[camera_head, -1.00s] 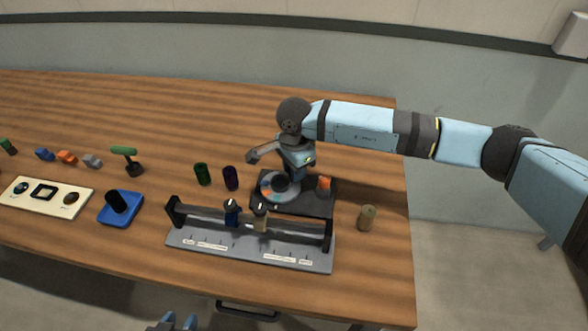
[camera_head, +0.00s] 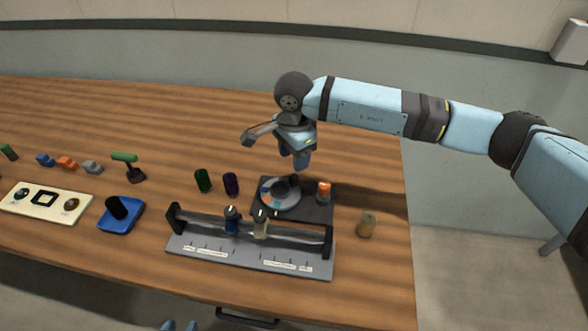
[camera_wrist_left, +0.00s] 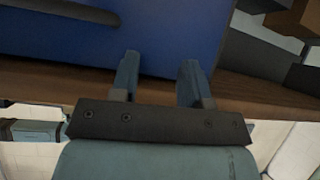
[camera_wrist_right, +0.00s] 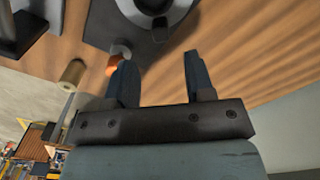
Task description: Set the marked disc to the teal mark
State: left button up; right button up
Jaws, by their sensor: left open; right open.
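The marked disc (camera_head: 270,201) is a round grey dial with a dark centre and small coloured patches, on a dark base plate (camera_head: 312,208). Its dark centre shows at the top of the right wrist view (camera_wrist_right: 157,8). The patches are too small for me to single out the teal mark surely. My right gripper (camera_head: 301,165) is open and empty above the back of the plate, apart from the disc. Its fingers also show in the right wrist view (camera_wrist_right: 157,62). My left gripper (camera_wrist_left: 160,72) is open and empty; its tips (camera_head: 180,325) show at the bottom of the head view.
An orange-topped piece (camera_head: 324,190) stands on the plate's right side. A grey slider rack (camera_head: 215,250) with blue and cream sliders lies in front. Green (camera_head: 202,181) and purple (camera_head: 231,184) cylinders stand left, a tan cylinder (camera_head: 366,225) right. Bare table lies behind.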

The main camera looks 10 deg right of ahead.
notch_tip(320, 180, up, 7)
jog(key=shift+f, duration=0.2)
dwell(0.5)
